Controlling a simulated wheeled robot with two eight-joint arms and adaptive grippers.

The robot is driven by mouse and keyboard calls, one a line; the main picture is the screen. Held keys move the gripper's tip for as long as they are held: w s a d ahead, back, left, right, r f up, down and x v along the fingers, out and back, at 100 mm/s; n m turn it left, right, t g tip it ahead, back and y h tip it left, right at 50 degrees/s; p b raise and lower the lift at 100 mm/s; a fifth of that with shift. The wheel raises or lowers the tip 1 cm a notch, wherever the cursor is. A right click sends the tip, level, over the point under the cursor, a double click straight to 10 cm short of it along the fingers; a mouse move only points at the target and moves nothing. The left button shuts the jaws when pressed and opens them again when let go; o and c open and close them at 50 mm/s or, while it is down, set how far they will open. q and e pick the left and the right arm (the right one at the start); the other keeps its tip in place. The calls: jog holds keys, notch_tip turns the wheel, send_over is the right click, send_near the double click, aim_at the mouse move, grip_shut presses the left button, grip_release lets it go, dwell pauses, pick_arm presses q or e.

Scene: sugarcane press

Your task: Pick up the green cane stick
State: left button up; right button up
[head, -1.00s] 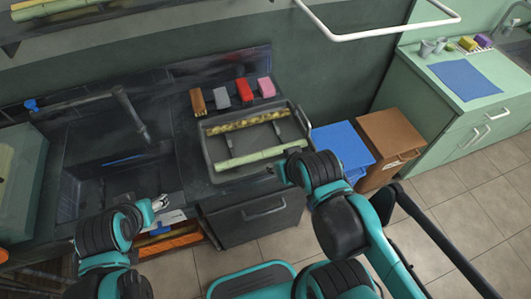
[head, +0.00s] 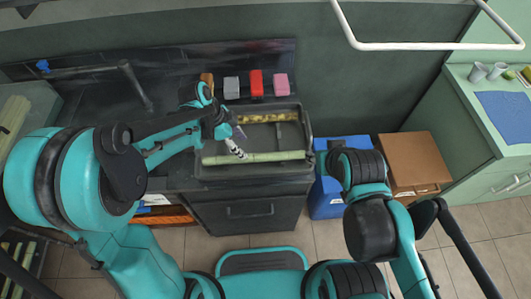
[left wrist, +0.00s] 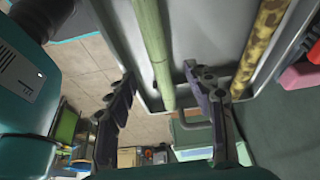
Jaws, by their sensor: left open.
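The green cane stick (head: 265,156) lies along the front side of a dark tray (head: 306,118). My left gripper (head: 236,149) is over the tray, at the stick's left part, and hides a bit of it. In the left wrist view the green stick (left wrist: 151,40) runs between the two spread fingers of my left gripper (left wrist: 160,74). The gripper is open and empty; I cannot tell whether a finger touches the stick. A yellow-brown mottled stick (head: 268,118) lies at the tray's back, also seen in the left wrist view (left wrist: 259,45). My right gripper is out of view.
Brown, grey, red and pink blocks (head: 256,84) stand in a row behind the tray. A sink lies to the left. A white rail (head: 430,45) hangs at the upper right.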

aim_at(252, 155)
pick_arm(q)
jog(key=b+x, duration=0.1)
jog(key=x, duration=0.2)
jog(key=b+x, duration=0.2)
jog(key=x, duration=0.3)
jog(key=shift+d+f+b, duration=0.1)
jog(key=shift+b, duration=0.2)
jog(key=shift+s, duration=0.1)
jog(key=shift+c, duration=0.3)
grip_shut()
